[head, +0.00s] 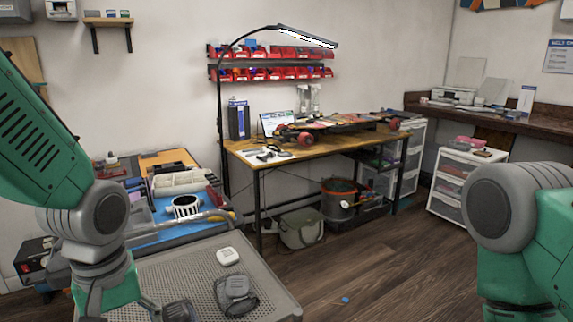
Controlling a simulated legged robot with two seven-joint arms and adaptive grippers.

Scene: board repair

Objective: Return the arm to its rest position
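My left arm comes in from the left side and bends down over the near left. No object is seen held by either arm. A board with red wheels (305,139) lies on the wooden workbench (262,160) at the back.
A grey mesh-topped surface (190,272) stands near left, holding a small white item (227,256) and a dark grey object (236,294). Behind it is a cluttered blue-topped surface (170,228). A bucket (338,199) stands under the bench. The middle right floor is mostly clear.

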